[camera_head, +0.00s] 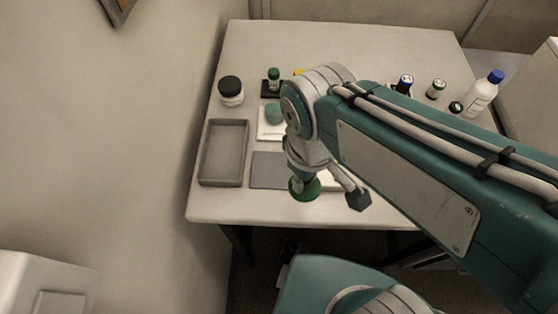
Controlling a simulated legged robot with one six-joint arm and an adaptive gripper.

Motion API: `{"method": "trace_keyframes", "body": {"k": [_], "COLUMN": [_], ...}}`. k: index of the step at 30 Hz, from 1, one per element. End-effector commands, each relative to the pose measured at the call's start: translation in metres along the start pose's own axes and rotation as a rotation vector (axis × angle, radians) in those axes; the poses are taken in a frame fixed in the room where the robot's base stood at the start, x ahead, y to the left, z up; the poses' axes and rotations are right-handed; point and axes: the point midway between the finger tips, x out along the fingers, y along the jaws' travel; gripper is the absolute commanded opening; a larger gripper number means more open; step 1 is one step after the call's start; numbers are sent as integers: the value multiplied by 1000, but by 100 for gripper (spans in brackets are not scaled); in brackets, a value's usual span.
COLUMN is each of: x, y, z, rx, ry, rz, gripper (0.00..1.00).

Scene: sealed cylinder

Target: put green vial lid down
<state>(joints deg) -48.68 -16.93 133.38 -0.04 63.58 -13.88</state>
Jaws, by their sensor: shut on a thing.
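My gripper (303,180) points down over the front part of the table. It is shut on a round green piece, the green vial lid (305,194), which shows around and below the fingers. The fingertips are largely hidden by the wrist. The lid appears above the table near its front edge; I cannot tell whether it touches anything. A vial with a green top (273,76) stands upright in a black holder at the back left. Another small vial with a dark green cap (437,89) stands at the back right.
A grey tray (202,166) lies at the left, beside a flat grey mat (267,171). A white pad (268,135) bears a round green thing. A black-lidded jar (231,92) stands behind. A blue-capped bottle (481,95) is at the right. My arm hides the table's right middle.

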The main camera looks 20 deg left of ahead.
Motion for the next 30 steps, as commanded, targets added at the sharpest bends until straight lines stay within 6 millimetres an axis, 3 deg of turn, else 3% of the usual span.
{"method": "trace_keyframes", "body": {"k": [9, 18, 23, 30], "x": [25, 68, 78, 109], "y": [16, 26, 29, 30], "z": [-51, -85, -93, -97], "rx": [0, -1, -1, -1], "ry": [-4, -2, 0, -1], "rz": [-1, -1, -1, -1], "gripper": [3, 3, 3, 3]}}
